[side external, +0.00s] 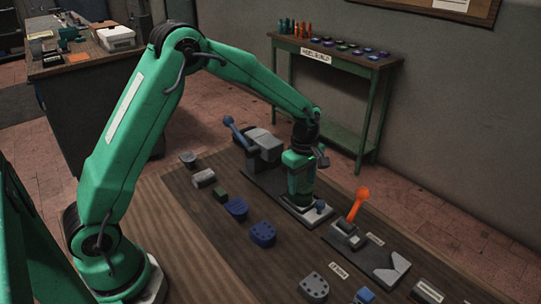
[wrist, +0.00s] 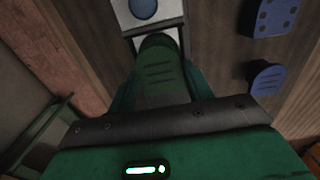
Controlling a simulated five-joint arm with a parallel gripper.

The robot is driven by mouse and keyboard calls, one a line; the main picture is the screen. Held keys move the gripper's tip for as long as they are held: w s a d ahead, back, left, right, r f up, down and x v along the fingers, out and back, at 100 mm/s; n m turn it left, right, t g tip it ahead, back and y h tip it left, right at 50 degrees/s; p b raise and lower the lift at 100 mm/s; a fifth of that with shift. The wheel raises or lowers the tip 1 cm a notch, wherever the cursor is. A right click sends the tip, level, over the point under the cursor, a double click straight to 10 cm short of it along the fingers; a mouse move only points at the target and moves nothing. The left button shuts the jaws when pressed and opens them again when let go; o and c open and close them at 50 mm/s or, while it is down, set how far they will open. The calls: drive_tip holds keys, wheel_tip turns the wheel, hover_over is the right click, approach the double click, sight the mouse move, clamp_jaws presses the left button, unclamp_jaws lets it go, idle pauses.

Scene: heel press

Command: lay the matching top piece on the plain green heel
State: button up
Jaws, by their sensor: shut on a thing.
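My gripper (wrist: 160,92) is shut on a dark green piece (wrist: 160,68) with a rounded end and a few short lines across its face. In the side view my gripper (side external: 303,194) points down over a pale plate (side external: 318,218) with a round blue knob (side external: 318,205). The knob also shows in the wrist view (wrist: 143,8). The held piece is hard to make out in the side view, and contact below it is hidden. A small green block (side external: 220,195) lies on the bench to the left; I cannot tell whether it is the plain green heel.
A grey press with a blue lever (side external: 235,132) stands behind my gripper, and a device with an orange lever (side external: 358,203) stands to the right. Blue pieces (side external: 236,208) (side external: 262,234) and a grey holed piece (side external: 313,287) lie on the bench. The left front bench is clear.

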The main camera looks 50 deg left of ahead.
drive_tip(key=shift+f, duration=0.4)
drive_tip(key=o, duration=1)
drive_tip(key=shift+o, duration=0.2)
drive_tip(key=shift+r, duration=0.15)
drive_tip(key=shift+r, duration=3.75)
drive_tip(key=shift+r, duration=0.1)
